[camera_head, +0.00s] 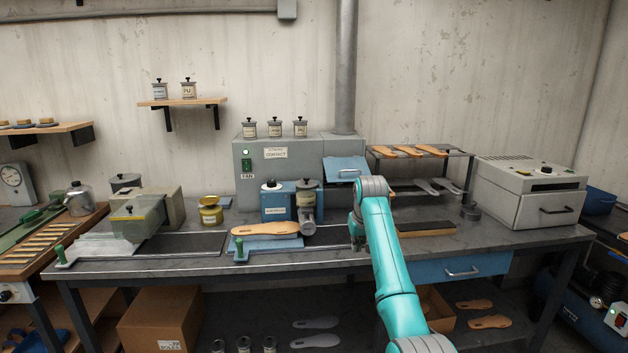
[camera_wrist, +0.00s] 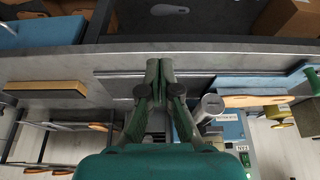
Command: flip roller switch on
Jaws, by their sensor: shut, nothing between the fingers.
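No switch marked as the roller's can be made out. A grey-green machine with a clear yellowish hopper (camera_head: 132,222) stands on the left of the bench; it may be the roller unit, but no switch shows clearly on it. A green switch (camera_head: 246,163) sits on the grey cabinet above a FAN label. A small pale box with a dark knob (camera_head: 14,292) is at the far lower left. My gripper (camera_wrist: 158,68) is shut and empty, over the bench near its front edge. In the head view it is partly hidden by my arm.
An orange sole (camera_head: 265,229) lies on a blue pad left of my gripper, beside a grey cylinder (camera_head: 307,222). Blue units with pots stand behind. A dark-topped wooden block (camera_head: 425,230) lies to the right, below a sole rack (camera_head: 420,149). A white oven (camera_head: 530,190) stands farther right.

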